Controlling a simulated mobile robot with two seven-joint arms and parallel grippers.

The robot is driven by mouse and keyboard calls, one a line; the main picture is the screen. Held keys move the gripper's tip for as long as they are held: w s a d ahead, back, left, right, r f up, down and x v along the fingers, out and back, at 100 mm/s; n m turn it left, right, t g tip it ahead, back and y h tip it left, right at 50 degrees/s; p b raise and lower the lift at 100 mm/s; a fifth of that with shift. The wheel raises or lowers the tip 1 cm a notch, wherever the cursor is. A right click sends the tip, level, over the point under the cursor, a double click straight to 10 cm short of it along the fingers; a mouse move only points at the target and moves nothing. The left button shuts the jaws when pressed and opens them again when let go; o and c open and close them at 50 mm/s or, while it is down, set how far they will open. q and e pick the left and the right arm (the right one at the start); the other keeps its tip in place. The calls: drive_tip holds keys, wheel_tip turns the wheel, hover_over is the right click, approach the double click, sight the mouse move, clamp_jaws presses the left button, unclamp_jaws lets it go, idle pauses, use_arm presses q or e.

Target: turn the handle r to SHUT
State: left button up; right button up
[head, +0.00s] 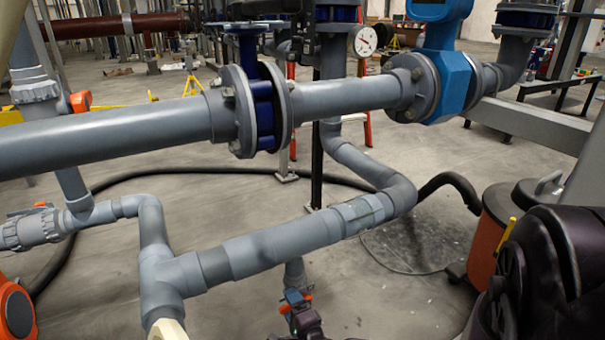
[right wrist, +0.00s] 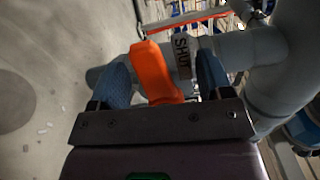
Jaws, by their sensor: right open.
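The handle r (right wrist: 155,72) is an orange lever in the right wrist view. It stands between the two blue finger pads of my right gripper (right wrist: 162,66). The gripper is open, with a gap on each side of the lever. A pale label reading SHUT (right wrist: 183,56) is beside the lever, just right of it. In the head view my right gripper (head: 296,298) is low in the middle, below the grey pipe, with bits of orange showing beside its fingers. Most of the valve is hidden there. My left gripper is not in view.
A grey pipe (head: 270,245) runs just above my right gripper in the head view. A thicker flanged pipe (head: 120,140) crosses higher up. A black hose (head: 455,185) lies on the floor, and an orange bin (head: 490,235) stands at right. Open floor (head: 385,305) lies right of the gripper.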

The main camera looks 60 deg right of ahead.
drive_tip(key=p+v, duration=0.1)
drive_tip(key=v, duration=0.6)
idle(0.6)
